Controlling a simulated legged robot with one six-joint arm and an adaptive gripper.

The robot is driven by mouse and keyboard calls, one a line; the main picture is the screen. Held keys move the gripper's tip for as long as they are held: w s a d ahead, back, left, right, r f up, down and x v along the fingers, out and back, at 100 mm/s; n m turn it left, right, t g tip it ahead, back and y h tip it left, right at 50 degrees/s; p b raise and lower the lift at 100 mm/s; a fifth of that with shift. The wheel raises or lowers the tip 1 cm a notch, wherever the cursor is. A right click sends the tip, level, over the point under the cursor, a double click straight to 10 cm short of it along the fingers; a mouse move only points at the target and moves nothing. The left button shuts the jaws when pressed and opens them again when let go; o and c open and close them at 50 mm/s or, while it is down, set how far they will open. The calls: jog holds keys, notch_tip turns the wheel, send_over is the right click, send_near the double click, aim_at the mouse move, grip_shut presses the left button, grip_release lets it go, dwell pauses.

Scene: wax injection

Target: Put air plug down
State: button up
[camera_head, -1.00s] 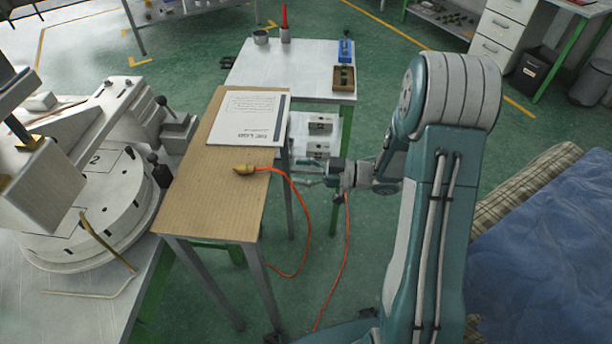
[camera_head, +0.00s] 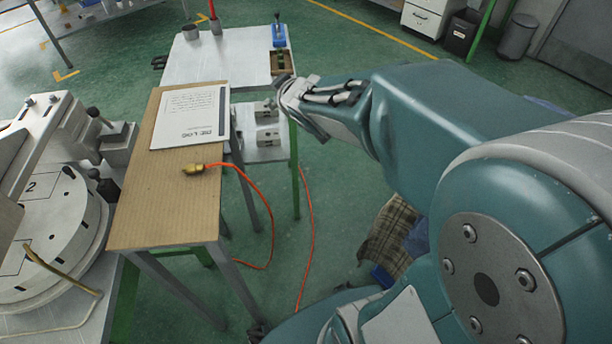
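The air plug (camera_head: 193,169) is a small brass-yellow fitting on the end of an orange hose (camera_head: 246,182). It lies on the brown tabletop (camera_head: 160,205), below the printed sheet and near the right edge. The hose runs over that edge and hangs to the floor. Nothing of mine touches the plug. My arm reaches in from the right, and its grey-white far end is near the small rear bench, right of and above the plug. I cannot make out the gripper's fingers there, or whether they hold anything.
A white printed sheet (camera_head: 192,116) covers the rear of the brown tabletop; its front is clear. A round white machine (camera_head: 45,235) stands close on the left. A pale metal table (camera_head: 220,66) with small items is behind. Two metal blocks (camera_head: 267,140) sit on a lower shelf.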

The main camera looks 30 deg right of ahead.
jog(key=s+a+m+g, duration=0.2)
jog(key=s+g, duration=0.1)
jog(key=s, duration=0.7)
jog(key=s+a+m+g, duration=0.3)
jog(key=s, duration=0.8)
jog(key=shift+s+r, duration=0.3)
jog(key=shift+r, duration=0.05)
jog(key=o, duration=0.5)
jog(key=shift+s+a+y, duration=0.2)
jog(key=shift+s+y, duration=0.1)
jog(key=shift+s, duration=0.1)
jog(key=shift+c, duration=0.2)
